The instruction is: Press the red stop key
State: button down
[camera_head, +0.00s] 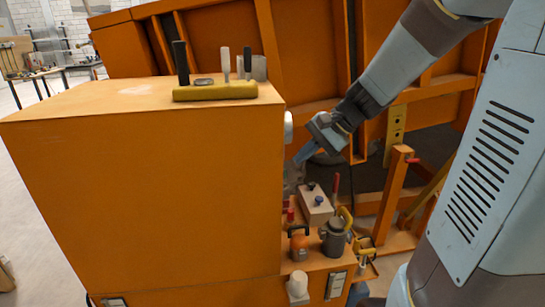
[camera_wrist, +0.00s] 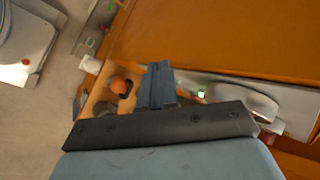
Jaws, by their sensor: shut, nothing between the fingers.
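My gripper (camera_head: 303,155) is shut and empty, pointing down and left beside the right side of the orange cabinet (camera_head: 190,180). It hangs above the small shelf and touches nothing that I can see. In the wrist view the closed fingers (camera_wrist: 158,82) point toward the cabinet's side. A pale panel (camera_wrist: 292,98) with a grey handle (camera_wrist: 245,102) and a small green light (camera_wrist: 201,93) lies to their right. I cannot make out a red stop key for certain; part of the panel is hidden behind my gripper.
The shelf below holds a pale box (camera_head: 315,208) with two knobs, an orange pot (camera_head: 299,246), a grey can (camera_head: 334,238) and a red upright piece (camera_head: 290,214). A yellow tool rack (camera_head: 215,91) stands on the cabinet. The orange sandbed frame (camera_head: 300,50) rises behind.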

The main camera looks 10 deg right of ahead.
jog(key=w+d+f+m+t+y, duration=0.1)
jog(key=w+d+f+m+t, duration=0.1)
jog(key=w, duration=0.4)
jog(key=w+d+f+m+t+y, duration=0.1)
jog(key=w+d+f+m+t, duration=0.1)
jog(key=w+d+f+m, duration=0.3)
jog(key=w+d+f+m+t, duration=0.3)
jog(key=w+d+f+m, duration=0.1)
jog(key=w, duration=0.5)
jog(key=shift+d+f+m+y, duration=0.25)
jog(key=shift+m+y, duration=0.15)
jog(key=shift+m, duration=0.5)
jog(key=shift+a, duration=0.15)
jog(key=a, duration=0.8)
jog(key=shift+a, duration=0.3)
jog(key=shift+a, duration=0.2)
jog(key=shift+a, duration=0.25)
